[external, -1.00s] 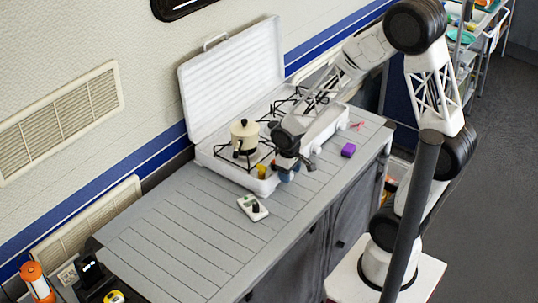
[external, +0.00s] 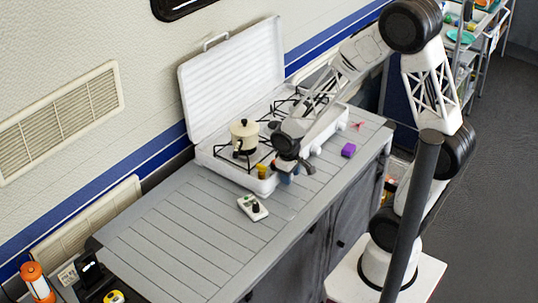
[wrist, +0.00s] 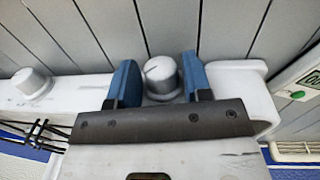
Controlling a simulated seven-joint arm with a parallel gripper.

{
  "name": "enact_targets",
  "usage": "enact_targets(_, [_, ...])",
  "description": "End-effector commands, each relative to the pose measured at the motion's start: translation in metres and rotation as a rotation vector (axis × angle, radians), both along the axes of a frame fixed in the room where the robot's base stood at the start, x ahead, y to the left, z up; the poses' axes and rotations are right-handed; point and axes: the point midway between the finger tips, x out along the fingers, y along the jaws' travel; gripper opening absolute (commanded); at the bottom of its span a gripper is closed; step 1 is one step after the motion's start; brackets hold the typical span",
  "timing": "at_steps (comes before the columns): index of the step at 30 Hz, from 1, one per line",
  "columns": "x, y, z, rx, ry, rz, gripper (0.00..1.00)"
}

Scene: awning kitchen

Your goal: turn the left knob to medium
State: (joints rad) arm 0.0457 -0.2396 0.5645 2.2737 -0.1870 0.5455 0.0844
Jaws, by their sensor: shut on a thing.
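The camp stove (external: 225,172) is white, with its lid raised, and stands on the grey slatted counter. In the wrist view, the left knob (wrist: 161,77) is a round grey-white dial near one end of the stove's front edge (wrist: 80,97). Another knob (wrist: 32,82) is to the left, apart from the fingers. The knob's exact setting cannot be read.
A cream pot (external: 244,133) stands on the left burner. A yellow object (external: 261,171) is close to my gripper's left. The counter's left part is clear.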

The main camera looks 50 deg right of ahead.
Motion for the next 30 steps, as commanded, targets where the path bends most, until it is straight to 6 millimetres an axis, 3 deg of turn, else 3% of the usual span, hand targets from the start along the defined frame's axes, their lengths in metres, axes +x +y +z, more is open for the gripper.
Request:
enact_targets(22, [-0.0006, 0.0026, -0.0009, -0.114, 0.000, 0.002, 0.22])
enact_targets(23, [-0.0006, 0.0026, -0.0009, -0.114, 0.000, 0.003, 0.47])
enact_targets(24, [-0.0006, 0.0026, -0.0008, -0.114, 0.000, 0.003, 0.53])
enact_targets(25, [-0.0006, 0.0026, -0.0008, -0.114, 0.000, 0.003, 0.57])
enact_targets(30, [-0.0003, 0.0022, -0.0005, -0.114, -0.001, 0.002, 0.58])
